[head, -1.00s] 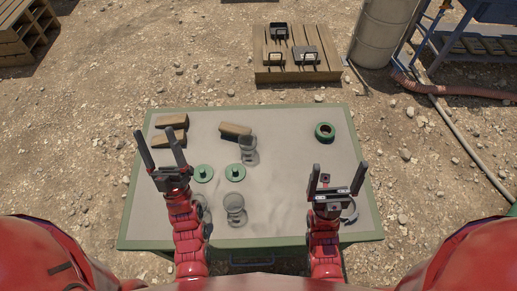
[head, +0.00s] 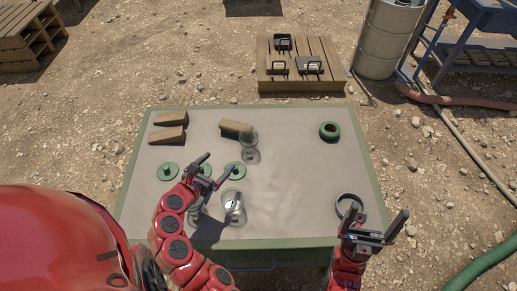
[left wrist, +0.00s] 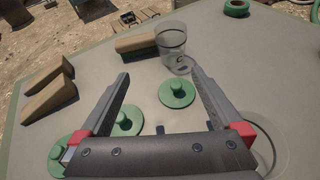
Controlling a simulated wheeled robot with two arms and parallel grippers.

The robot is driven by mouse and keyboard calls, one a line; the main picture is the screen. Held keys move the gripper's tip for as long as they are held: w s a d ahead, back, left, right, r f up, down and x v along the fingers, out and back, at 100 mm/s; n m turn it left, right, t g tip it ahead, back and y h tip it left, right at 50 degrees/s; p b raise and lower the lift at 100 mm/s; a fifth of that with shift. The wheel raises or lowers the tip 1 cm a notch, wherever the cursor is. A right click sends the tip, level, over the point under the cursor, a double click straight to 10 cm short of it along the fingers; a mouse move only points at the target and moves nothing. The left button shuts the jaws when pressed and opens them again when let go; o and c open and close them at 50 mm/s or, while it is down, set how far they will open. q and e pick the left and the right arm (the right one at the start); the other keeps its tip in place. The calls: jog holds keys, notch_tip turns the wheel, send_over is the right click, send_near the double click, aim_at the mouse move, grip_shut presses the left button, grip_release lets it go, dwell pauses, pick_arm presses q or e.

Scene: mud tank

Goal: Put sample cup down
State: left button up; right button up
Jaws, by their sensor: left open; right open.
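Another clear cup (head: 234,207) is on the table just right of my left gripper (head: 219,162). Its rim partly shows at the right of the left wrist view. My left gripper is open and empty above the table, its fingers (left wrist: 160,75) pointing toward the green lids. Green knobbed lids (head: 168,172) lie in a row, one partly hidden by the gripper. My right gripper (head: 378,213) is open and empty near the front right corner.
A green ring (head: 329,131) lies at the back right. A dark ring (head: 340,207) is beside my right gripper. The table's (head: 295,175) right middle is clear.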

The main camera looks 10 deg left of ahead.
aim_at(244, 146)
pick_arm(q)
jog(key=shift+g+h, duration=0.3)
jog(key=shift+h, duration=0.2)
jog(key=p+x, duration=0.1)
jog(key=x, duration=0.3)
jog(key=d+x, duration=0.1)
jog(key=x, duration=0.3)
jog(key=p+x, duration=0.1)
jog(key=x, duration=0.3)
jog(key=shift+w+d+r+p, duration=0.1)
jog(key=shift+d+p, duration=0.25)
jog(key=shift+p+x, duration=0.3)
jog(key=shift+x, duration=2.05)
jog(key=shift+r, duration=0.15)
jog(key=c, duration=1.3)
